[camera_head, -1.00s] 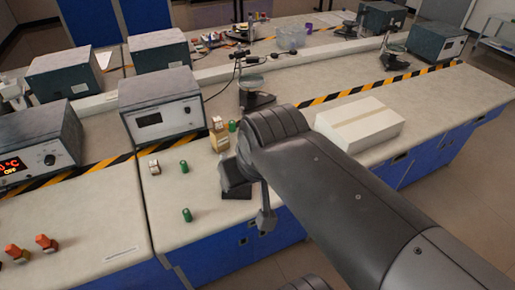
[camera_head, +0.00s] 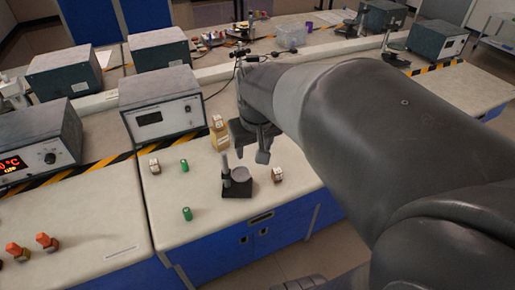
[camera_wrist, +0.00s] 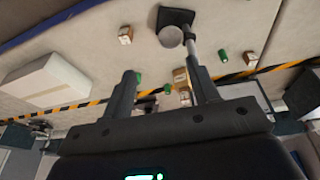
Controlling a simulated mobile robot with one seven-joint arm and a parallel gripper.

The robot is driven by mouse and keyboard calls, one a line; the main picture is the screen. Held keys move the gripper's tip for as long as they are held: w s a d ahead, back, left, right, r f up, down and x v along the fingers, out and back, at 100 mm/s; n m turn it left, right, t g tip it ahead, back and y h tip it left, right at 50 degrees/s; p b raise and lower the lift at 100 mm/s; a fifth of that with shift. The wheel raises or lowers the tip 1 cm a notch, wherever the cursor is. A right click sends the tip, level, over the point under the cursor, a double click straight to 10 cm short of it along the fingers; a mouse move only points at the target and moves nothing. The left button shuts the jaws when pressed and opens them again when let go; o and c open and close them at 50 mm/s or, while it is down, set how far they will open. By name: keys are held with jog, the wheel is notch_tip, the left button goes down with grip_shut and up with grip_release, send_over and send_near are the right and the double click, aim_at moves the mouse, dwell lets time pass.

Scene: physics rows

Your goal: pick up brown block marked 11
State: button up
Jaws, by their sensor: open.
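Several small brown blocks with pale labelled faces lie on the bench; the markings are too small to read, so I cannot tell which is 11. In the head view one block (camera_head: 277,175) stands right of the small stand, one (camera_head: 154,166) is at the left, and a tan block (camera_head: 219,139) with a smaller block (camera_head: 217,121) on top is by the grey instrument. In the wrist view a block (camera_wrist: 125,35) sits near the stand, and a brown block (camera_wrist: 180,77) shows between the fingers. My gripper (camera_wrist: 161,65) is open and empty, above the bench; it also shows in the head view (camera_head: 254,148).
A small stand (camera_head: 237,189) with a round plate is near the bench front. Green cylinders (camera_head: 184,165) (camera_head: 187,214) stand left of it. A grey instrument (camera_head: 161,108) is behind. A white box (camera_wrist: 45,82) shows in the wrist view. Orange-topped pieces (camera_head: 47,242) are far left.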

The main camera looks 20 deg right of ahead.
jog(key=w+d+f+g, duration=0.2)
jog(key=w+d+f, duration=0.4)
jog(key=d+f, duration=0.1)
jog(key=g, duration=0.1)
send_near(277, 169)
jog(key=shift+w+d+f+m+y, duration=0.2)
jog(key=shift+d+m+y, duration=0.1)
jog(key=shift+d, duration=0.15)
notch_tip(277, 169, down, 5)
jog(key=shift+f, duration=0.15)
jog(key=shift+s+a+f, duration=0.1)
jog(key=shift+f, duration=1.3)
jog(key=shift+a+f, duration=0.15)
jog(key=shift+f, duration=1.3)
jog(key=shift+c, duration=0.5)
jog(key=c, duration=1)
jog(key=shift+o, duration=0.2)
jog(key=shift+r, duration=0.1)
